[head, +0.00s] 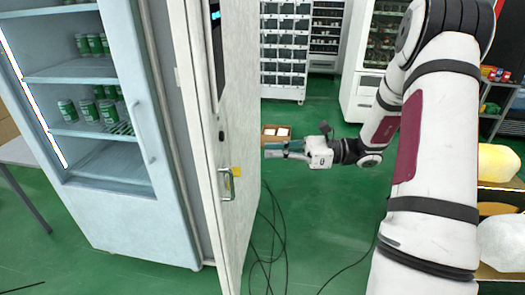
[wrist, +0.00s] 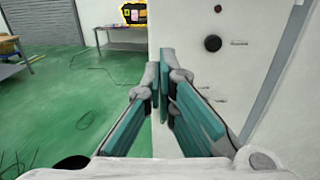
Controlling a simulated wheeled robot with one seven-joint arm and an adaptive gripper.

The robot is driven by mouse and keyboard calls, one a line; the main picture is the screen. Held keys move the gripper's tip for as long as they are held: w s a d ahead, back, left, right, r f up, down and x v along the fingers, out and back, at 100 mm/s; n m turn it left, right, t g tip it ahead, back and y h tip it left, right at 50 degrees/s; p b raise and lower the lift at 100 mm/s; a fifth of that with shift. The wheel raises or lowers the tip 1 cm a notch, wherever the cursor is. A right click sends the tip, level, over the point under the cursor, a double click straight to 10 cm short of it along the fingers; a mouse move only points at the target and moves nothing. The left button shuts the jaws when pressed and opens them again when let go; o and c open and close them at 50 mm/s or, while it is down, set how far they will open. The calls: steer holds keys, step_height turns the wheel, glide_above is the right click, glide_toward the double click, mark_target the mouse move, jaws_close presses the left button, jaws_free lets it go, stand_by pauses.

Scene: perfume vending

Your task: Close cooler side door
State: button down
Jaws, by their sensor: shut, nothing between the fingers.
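The cooler side door (head: 243,110) is a tall pale panel standing beside the cooler (head: 130,215) in the head view. It appears swung out from the cooler's side. A metal handle with a yellow tag (head: 228,183) is on its near part. My gripper (head: 275,150) is to the right of the panel, with its fingers pointing left towards it. In the wrist view, my gripper (wrist: 161,88) has its teal fingers shut and empty, in front of a white panel (wrist: 200,75) with a dark round knob (wrist: 213,43). I cannot tell whether the fingertips touch it.
Green cans (head: 95,110) stand on the cooler's shelves behind its front. Black cables (head: 265,235) lie on the green floor right of the door. A small cardboard box (head: 276,133) is behind my gripper. Vending machines stand at the back, and a shelf with yellow items is at right.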

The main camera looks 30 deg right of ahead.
mark_target(214, 153)
steer(key=p+x, duration=0.2)
steer(key=x, duration=1)
steer(key=shift+a, duration=0.1)
